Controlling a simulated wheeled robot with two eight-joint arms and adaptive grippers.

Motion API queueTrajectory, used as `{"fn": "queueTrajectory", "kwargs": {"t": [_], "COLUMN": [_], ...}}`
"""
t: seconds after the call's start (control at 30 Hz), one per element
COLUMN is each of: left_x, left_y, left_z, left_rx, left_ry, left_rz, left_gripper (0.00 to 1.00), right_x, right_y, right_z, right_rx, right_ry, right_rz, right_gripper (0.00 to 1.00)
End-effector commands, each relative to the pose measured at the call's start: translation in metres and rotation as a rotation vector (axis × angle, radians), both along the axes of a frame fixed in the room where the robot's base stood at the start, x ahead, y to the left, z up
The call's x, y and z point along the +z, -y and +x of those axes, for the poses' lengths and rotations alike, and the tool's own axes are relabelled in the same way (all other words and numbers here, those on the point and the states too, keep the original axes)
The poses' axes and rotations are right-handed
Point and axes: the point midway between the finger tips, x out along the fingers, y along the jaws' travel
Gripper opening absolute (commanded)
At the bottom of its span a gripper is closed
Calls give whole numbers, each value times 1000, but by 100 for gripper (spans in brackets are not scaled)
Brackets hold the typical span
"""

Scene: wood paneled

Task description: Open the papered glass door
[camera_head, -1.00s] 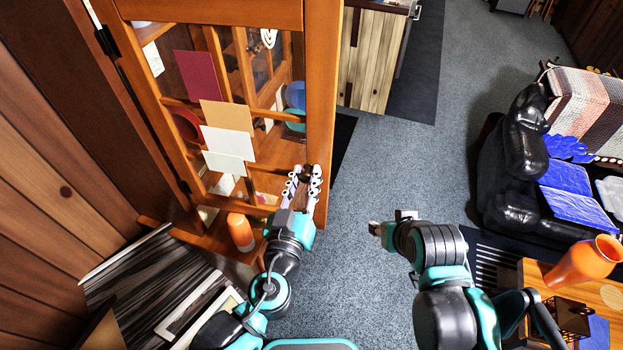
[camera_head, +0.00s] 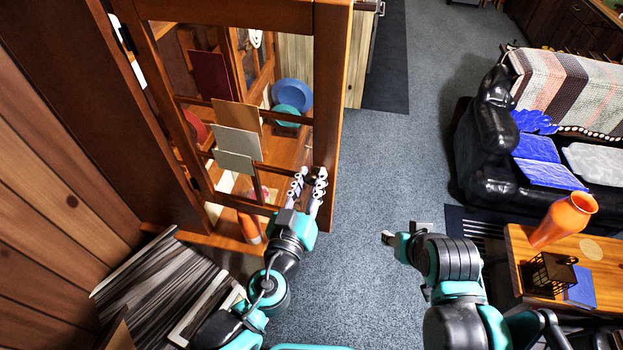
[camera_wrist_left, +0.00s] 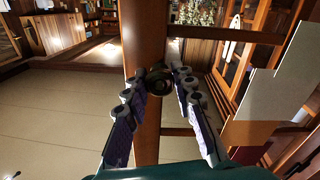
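The papered glass door (camera_head: 326,120) is a wooden frame with panes, hinged at the left of a cabinet. It stands partly open, swung out from the cabinet. Dark red, tan and pale paper sheets (camera_head: 238,128) cover part of it. My left gripper (camera_head: 309,176) is at the door's free edge. In the left wrist view, its fingers (camera_wrist_left: 161,76) close around a dark round knob (camera_wrist_left: 158,84) on the door's upright. My right gripper (camera_head: 389,238) is held over the floor, away from the door; its fingers are too small and hidden to read.
Blue and green plates (camera_head: 291,94) show inside the cabinet. An orange object (camera_head: 249,228) is at the cabinet's lower edge. A black sofa (camera_head: 486,160) and a wooden table (camera_head: 520,250) with an orange vase (camera_head: 565,219) are at right. Blue-grey carpet (camera_head: 375,180) between is clear.

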Motion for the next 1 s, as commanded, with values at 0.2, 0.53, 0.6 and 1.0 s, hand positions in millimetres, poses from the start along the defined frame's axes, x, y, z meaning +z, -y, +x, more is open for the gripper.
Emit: {"fn": "queueTrajectory", "kwargs": {"t": [0.2,0.53,0.6,1.0], "left_x": [1,3,7,50], "left_y": [0,0,0,0], "left_z": [0,0,0,-1], "left_rx": [0,0,0,0], "left_ry": [0,0,0,0], "left_rz": [1,0,0,0], "left_gripper": [47,47,47,47], "right_x": [0,0,0,0], "right_y": [0,0,0,0], "right_z": [0,0,0,0], "right_rx": [0,0,0,0], "right_ry": [0,0,0,0], "right_rz": [0,0,0,0], "right_gripper": [40,40,40,40]}}
